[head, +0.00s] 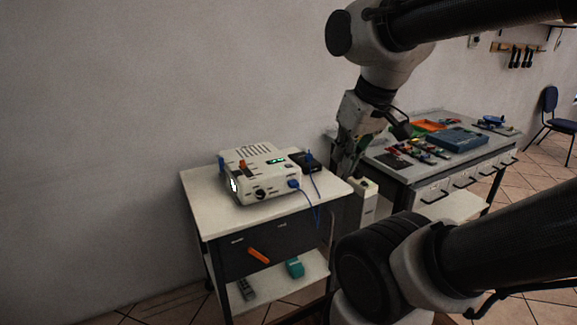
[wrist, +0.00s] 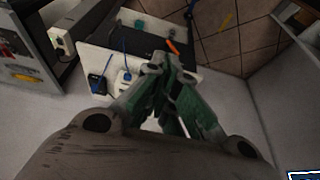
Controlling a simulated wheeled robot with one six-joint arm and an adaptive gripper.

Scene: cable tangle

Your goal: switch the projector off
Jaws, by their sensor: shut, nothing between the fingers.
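The white projector (head: 262,188) stands on a small white-topped cart (head: 210,208) in the head view. A green display glows on its top, and light shows at its left front. A small orange part (head: 242,165) sits on its top left, and a blue plug (head: 293,184) is in its near right side. In the wrist view a piece of the projector (wrist: 124,77) shows beside my gripper (wrist: 163,64), which hides the rest. In the head view my gripper (head: 344,172) points down, shut and empty, to the right of the projector and apart from it.
A black box (head: 306,163) with a blue plug and cable stands right of the projector. A white box (head: 366,197) is right of the cart. A grey workbench (head: 480,160) holding trays and tools is behind.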

